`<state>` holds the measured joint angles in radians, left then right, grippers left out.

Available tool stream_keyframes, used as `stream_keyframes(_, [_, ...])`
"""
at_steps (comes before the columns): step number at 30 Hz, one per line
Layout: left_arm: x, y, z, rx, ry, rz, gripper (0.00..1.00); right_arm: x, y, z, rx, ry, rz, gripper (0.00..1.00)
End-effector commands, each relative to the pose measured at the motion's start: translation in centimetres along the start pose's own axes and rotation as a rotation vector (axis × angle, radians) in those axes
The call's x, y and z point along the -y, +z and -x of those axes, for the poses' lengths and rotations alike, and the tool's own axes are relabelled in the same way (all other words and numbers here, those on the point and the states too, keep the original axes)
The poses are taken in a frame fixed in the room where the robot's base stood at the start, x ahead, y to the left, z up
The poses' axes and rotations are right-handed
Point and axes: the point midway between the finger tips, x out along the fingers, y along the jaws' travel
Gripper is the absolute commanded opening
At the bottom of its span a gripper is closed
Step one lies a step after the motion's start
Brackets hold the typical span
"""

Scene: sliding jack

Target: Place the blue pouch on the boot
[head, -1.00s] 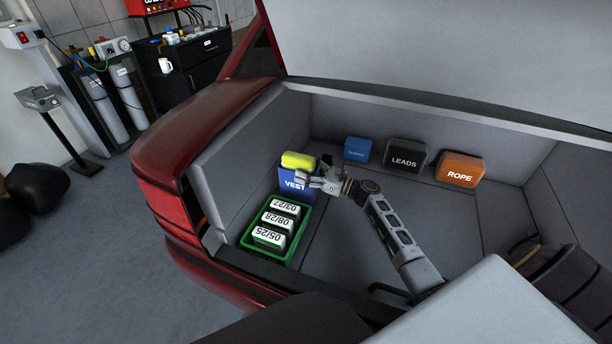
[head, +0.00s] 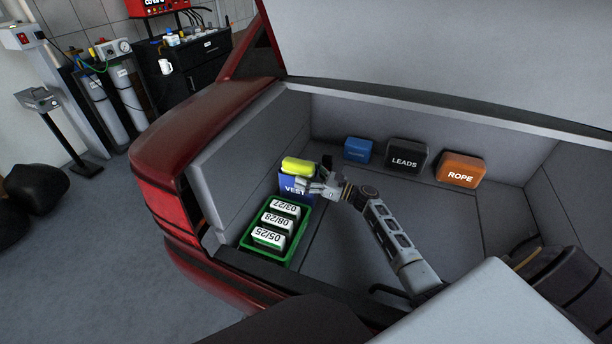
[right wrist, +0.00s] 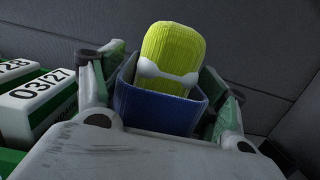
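The blue pouch (head: 286,187), lettered VEST, stands upright at the left of the car boot (head: 345,215), just behind the green tray. A yellow roll (head: 298,166) with a pale band sticks out of its open top. My right gripper (head: 317,176) reaches it from the right, with its fingers on either side of the pouch. The right wrist view shows the blue pouch (right wrist: 155,108) between the two fingers, which seem closed on its sides. Whether its underside rests on the boot floor is hidden. My left gripper is not in view.
The green tray (head: 292,247) holds white packs marked with dates, close in front of the pouch. A small blue box (head: 357,150), the LEADS box (head: 405,157) and the orange ROPE box (head: 459,170) stand along the back. The middle floor is clear.

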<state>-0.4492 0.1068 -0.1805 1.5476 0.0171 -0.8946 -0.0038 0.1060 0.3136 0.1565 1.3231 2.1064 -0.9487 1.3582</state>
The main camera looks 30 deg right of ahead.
Motion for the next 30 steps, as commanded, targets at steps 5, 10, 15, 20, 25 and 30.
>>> stream_keyframes(5, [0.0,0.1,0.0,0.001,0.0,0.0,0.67,0.0,0.0,0.0,0.0,0.0,0.0,0.9])
stream_keyframes(10, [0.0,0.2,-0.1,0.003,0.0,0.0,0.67,0.0,0.0,0.0,0.0,0.0,0.0,0.9])
stream_keyframes(15, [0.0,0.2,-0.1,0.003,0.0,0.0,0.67,0.0,0.1,0.0,0.0,0.0,0.0,0.9])
stream_keyframes(20, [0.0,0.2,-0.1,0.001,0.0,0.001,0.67,0.0,0.2,0.0,0.0,0.0,0.0,0.9])
stream_keyframes(25, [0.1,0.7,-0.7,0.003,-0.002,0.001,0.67,0.0,0.2,1.4,-0.001,-0.001,-0.001,0.9])
stream_keyframes(30, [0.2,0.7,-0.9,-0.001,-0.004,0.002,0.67,0.0,0.2,3.7,-0.001,-0.002,-0.002,0.9])
